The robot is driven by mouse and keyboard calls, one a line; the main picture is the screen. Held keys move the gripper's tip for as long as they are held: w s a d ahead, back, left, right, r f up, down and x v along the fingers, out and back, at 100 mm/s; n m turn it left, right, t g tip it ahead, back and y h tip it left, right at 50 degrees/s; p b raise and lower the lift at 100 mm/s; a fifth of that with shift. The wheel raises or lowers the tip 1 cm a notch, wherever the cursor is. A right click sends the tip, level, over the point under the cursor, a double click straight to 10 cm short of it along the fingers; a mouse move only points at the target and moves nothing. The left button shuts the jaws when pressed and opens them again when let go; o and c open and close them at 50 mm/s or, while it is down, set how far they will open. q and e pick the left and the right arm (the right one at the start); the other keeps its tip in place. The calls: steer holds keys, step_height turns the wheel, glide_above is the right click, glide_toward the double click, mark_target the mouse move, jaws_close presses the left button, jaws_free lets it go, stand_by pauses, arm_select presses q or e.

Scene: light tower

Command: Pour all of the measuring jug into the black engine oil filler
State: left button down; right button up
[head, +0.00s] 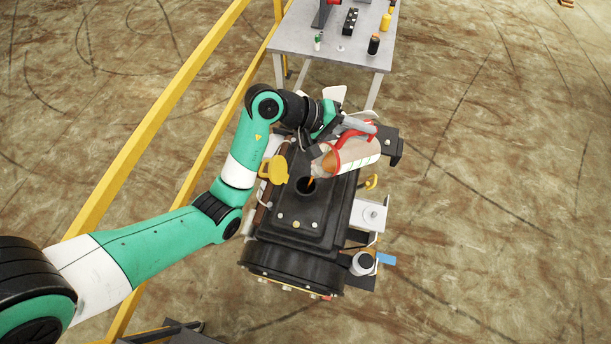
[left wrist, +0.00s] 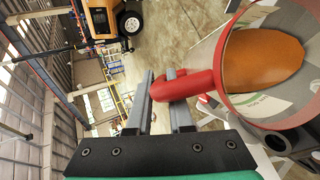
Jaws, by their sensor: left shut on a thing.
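The measuring jug (head: 358,152) is a clear jug with a red handle and rim, tipped steeply with its spout down to the left. Amber oil shows inside it, and in the left wrist view the oil (left wrist: 262,60) lies in the jug's mouth. My left gripper (head: 345,127) is shut on the jug's red handle, which sits between the fingers in the left wrist view (left wrist: 182,86). The black engine oil filler (head: 306,186) is a round opening on top of the black engine (head: 300,215). The spout is just above it, and an orange stream shows at the opening. My right gripper is not in view.
A yellow cap-like part (head: 274,170) stands left of the filler. A white container (head: 362,263) and a blue piece (head: 386,259) are at the engine's right side. A grey table (head: 290,40) with small items stands behind. Yellow rails (head: 160,105) run along the left.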

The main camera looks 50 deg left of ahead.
mark_target(352, 130)
arm_select(q)
steer(key=shift+s+a+r+t+h+b, duration=0.1)
steer(key=shift+s+r+t+h+b, duration=0.2)
steer(key=shift+s+r+t+b, duration=0.7)
stand_by(4.2)
steer(key=shift+s+r+m+b, duration=0.3)
steer(key=shift+s+b, duration=0.25)
steer(key=shift+b, duration=0.35)
stand_by(1.9)
